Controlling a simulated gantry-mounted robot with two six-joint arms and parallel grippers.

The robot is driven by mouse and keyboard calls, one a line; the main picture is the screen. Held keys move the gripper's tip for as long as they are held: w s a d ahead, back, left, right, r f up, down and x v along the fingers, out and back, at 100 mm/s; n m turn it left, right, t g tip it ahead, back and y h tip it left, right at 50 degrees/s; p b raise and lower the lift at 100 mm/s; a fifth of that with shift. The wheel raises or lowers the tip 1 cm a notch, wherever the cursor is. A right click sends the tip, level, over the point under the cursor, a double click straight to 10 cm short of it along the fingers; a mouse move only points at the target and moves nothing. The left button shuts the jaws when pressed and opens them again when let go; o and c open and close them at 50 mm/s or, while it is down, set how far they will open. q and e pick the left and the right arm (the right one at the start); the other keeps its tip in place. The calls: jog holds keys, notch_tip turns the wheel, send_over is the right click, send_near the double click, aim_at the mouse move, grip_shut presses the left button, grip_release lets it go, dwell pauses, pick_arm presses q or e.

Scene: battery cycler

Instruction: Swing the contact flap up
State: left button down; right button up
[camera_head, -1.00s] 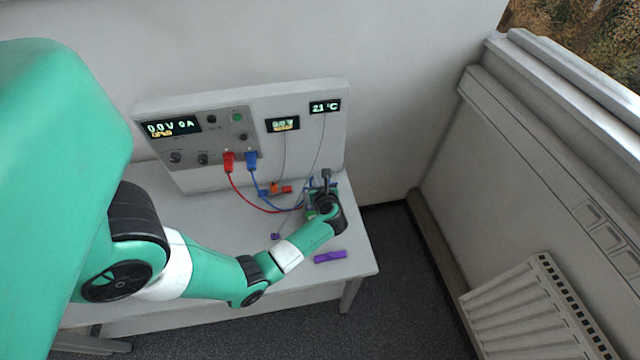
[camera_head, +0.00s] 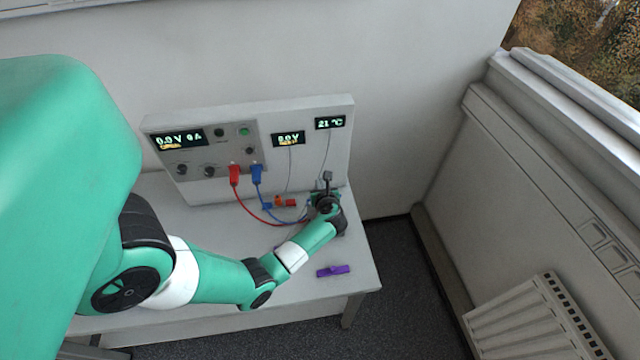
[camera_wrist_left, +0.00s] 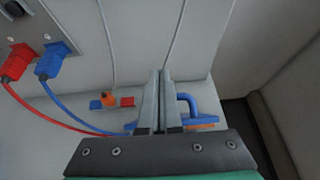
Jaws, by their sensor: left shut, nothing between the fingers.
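My left gripper (camera_head: 326,198) is at the back right of the bench, over a small fixture (camera_head: 313,197) that it mostly hides in the head view. In the left wrist view its two fingers (camera_wrist_left: 160,75) are shut together with nothing between them. Just right of the fingers a blue bent handle (camera_wrist_left: 190,103) rises from a blue part with an orange strip (camera_wrist_left: 202,127), partly hidden by the gripper. I cannot tell whether this is the contact flap, or whether the fingers touch it. My right gripper is not in view.
A cycler panel (camera_head: 225,180) with displays stands behind. Red (camera_head: 235,174) and blue (camera_head: 257,174) plugs trail cables toward the fixture. A purple piece (camera_head: 333,271) lies near the front right edge. The wall is close behind.

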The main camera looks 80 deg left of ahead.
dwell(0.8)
pick_arm(q)
jog(key=d+r+p, duration=0.5)
jog(key=r+p, duration=0.3)
jog(key=p, duration=0.1)
jog(key=shift+w+d, duration=0.15)
jog(key=shift+d, duration=0.25)
